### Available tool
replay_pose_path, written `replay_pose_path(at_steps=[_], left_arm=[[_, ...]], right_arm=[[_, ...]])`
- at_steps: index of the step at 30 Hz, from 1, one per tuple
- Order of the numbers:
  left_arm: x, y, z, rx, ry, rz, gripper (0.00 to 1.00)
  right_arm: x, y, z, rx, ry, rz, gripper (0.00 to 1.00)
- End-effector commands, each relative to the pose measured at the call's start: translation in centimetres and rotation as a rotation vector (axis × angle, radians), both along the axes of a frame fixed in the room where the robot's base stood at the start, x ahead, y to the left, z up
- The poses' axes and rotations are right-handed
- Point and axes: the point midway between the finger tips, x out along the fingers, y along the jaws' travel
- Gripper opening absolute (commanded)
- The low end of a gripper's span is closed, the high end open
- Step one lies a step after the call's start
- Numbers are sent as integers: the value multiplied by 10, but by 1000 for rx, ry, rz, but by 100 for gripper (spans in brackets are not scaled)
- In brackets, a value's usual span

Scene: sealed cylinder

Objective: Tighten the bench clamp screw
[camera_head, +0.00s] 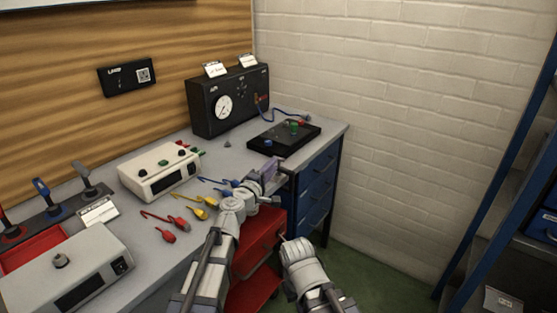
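A small purplish-grey block (269,171) shows at the bench's front edge, just past my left gripper. It may be part of the bench clamp, but it is too small and covered to be sure. No clamp screw can be made out. My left gripper (262,186) is at the bench's front edge, touching or very close to this block. Its fingers are too small to tell open from shut. My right arm's wrist (303,262) is lower, in front of the blue drawers. Its fingers cannot be made out clearly.
The grey bench (215,152) carries a black gauge box (207,108), a black board (270,146), a white instrument (160,182), and yellow, blue and red leads (167,235). A red cart (262,228) stands below the edge. A blue shelf (490,190) stands right; green floor lies between.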

Motion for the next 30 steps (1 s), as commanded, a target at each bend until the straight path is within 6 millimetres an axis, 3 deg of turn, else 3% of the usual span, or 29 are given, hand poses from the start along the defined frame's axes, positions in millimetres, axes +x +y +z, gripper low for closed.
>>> replay_pose_path(at_steps=[9, 19, 27, 30], left_arm=[[46, -21, 0, 1, 0, -2, 30], [50, -24, 0, 1, 0, -1, 30], [50, -23, 0, 1, 0, -1, 1], [50, -23, 0, 1, 0, -1, 0]], right_arm=[[0, 0, 0, 0, 0, 0, 0], [0, 0, 0, 0, 0, 0, 0], [0, 0, 0, 0, 0, 0, 0], [0, 0, 0, 0, 0, 0, 0]])
